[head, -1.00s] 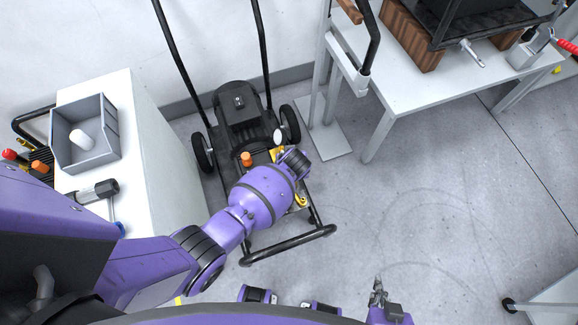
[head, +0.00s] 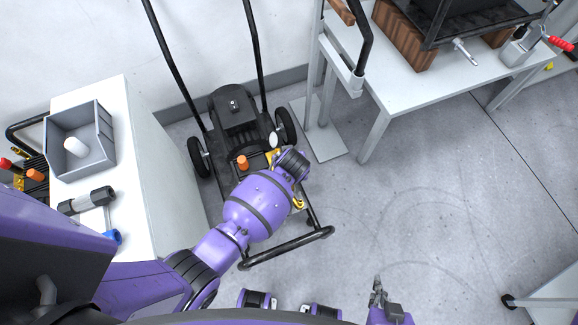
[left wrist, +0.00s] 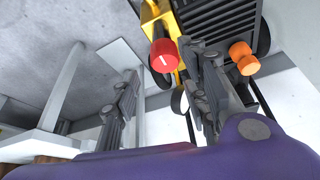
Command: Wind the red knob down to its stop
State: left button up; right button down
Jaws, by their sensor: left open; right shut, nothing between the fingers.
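The red knob (left wrist: 165,56), with a white mark on its face, sits on a yellow part of the pressure washer (head: 236,108) in the left wrist view. In the head view my left arm hides the knob. My left gripper (left wrist: 161,68) is open, its two fingers apart on either side of the knob in the picture. The right finger appears close to the knob; I cannot tell if either touches it. My right gripper (head: 378,290) is shut and empty, low in the head view, over bare floor and away from the washer.
An orange knob (left wrist: 243,58) stands beside the red one; it also shows in the head view (head: 242,162). A white cabinet with a grey bin (head: 108,140) stands at left. A workbench (head: 400,85) stands at upper right. The floor at right is mostly clear.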

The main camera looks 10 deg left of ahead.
pick_arm(q)
jog(key=v, duration=0.7)
jog(key=shift+r, duration=0.35)
jog(key=shift+d, duration=0.15)
jog(key=w+d+r+m+t+h, duration=0.2)
jog(key=w+d+r+m, duration=0.1)
jog(key=w, duration=0.1)
jog(key=s+a+r+m+t+h+p, duration=0.1)
jog(key=s+a+r+m+t+p, duration=0.1)
jog(key=s+r+p, duration=0.1)
jog(key=s+a+r+p, duration=0.1)
jog(key=s+a, duration=0.3)
jog(key=s, duration=0.5)
jog(key=s+a+r+p, duration=0.2)
jog(key=s+a+p, duration=0.1)
jog(key=s, duration=0.5)
jog(key=s+a+r+y+p, duration=0.1)
jog(key=s+a+p, duration=0.1)
jog(key=s+a, duration=0.3)
jog(key=s, duration=0.4)
jog(key=shift+s+a+r+n+p, duration=0.3)
jog(key=shift+a+r, duration=0.05)
jog(key=shift+r, duration=0.05)
pick_arm(e)
jog(key=w+r+t, duration=0.1)
jog(key=w+r, duration=0.2)
jog(key=r, duration=0.6)
jog(key=shift+w+a+r, duration=0.15)
jog(key=shift+a+r, duration=0.25)
jog(key=shift+a, duration=0.05)
